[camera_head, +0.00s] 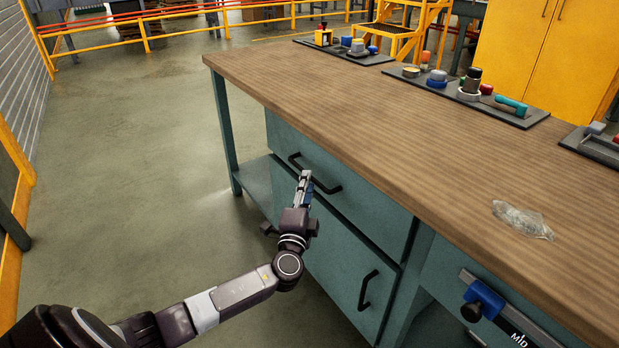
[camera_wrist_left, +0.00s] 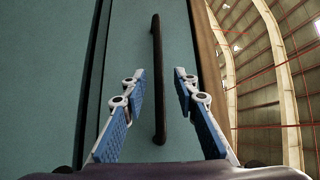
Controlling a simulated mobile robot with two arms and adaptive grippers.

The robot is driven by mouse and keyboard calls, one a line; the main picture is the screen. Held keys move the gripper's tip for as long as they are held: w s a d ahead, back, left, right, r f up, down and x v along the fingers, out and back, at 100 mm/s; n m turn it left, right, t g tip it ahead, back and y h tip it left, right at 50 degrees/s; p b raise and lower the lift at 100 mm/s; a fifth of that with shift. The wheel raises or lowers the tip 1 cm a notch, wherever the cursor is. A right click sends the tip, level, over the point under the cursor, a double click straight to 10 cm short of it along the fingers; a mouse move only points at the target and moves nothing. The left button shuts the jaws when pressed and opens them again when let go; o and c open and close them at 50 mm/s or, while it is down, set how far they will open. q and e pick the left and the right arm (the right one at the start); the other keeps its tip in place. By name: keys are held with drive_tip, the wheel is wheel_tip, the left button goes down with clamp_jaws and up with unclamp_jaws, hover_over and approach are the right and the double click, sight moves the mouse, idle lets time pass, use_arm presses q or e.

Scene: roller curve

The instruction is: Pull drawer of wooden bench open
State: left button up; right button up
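The wooden bench (camera_head: 400,120) has a brown top and a teal body. Its upper drawer (camera_head: 380,200) looks shut, with a horizontal black handle (camera_head: 328,186) on its front. My left gripper (camera_head: 305,176) is at this handle in the head view. In the left wrist view the open gripper (camera_wrist_left: 159,76) has one finger on each side of the handle (camera_wrist_left: 157,95), with gaps between the fingers and the bar. The drawer front (camera_wrist_left: 178,130) fills much of that view. My right gripper is not in view.
A lower teal front (camera_head: 335,255) has its own handle (camera_head: 367,290). A blue clamp-like part (camera_head: 485,298) sits on the bench's near side at right. Trays of tools (camera_head: 520,118) and a clear crumpled bag (camera_head: 522,221) lie on top. Floor (camera_head: 140,190) to the left is free.

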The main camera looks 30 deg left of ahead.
use_arm(q)
drive_tip(key=shift+x, duration=2.05)
drive_tip(key=shift+f, duration=0.1)
clamp_jaws()
